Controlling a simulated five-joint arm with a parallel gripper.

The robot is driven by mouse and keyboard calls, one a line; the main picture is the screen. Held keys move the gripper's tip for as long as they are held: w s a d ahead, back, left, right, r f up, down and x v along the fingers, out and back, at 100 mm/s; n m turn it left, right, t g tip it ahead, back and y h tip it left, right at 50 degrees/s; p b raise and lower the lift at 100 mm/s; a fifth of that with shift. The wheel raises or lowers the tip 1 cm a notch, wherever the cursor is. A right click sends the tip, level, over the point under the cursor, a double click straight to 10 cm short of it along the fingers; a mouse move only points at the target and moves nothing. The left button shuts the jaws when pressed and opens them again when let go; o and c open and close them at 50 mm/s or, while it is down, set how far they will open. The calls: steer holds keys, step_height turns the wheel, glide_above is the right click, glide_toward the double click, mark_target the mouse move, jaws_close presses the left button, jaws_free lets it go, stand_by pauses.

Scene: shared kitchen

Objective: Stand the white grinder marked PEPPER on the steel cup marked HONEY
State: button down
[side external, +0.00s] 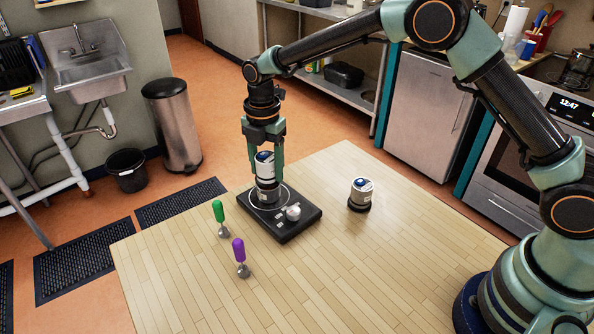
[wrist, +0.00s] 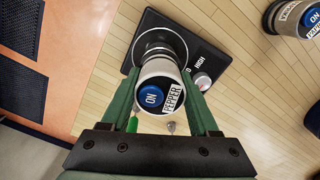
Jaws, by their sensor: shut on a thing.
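My gripper (side external: 264,163) is shut on a white grinder (side external: 264,167) with a blue top and holds it upright. In the wrist view the grinder (wrist: 161,97) shows a blue ON button and a PEPPER label between my fingers. Directly below it a steel cup (side external: 267,190) stands on a black burner plate (side external: 285,229). The cup also shows partly behind the grinder in the wrist view (wrist: 154,42). I cannot tell whether grinder and cup touch, and the cup's marking is not readable.
A second white grinder with a blue top (side external: 361,190) stands on the wooden table (side external: 350,270), right of the burner. The front of the table is clear.

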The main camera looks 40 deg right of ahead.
mark_target(266, 155)
steer(key=shift+f, duration=0.55)
stand_by(0.8)
steer(key=shift+c, duration=2.1)
jaws_free()
steer(key=shift+r, duration=5.5)
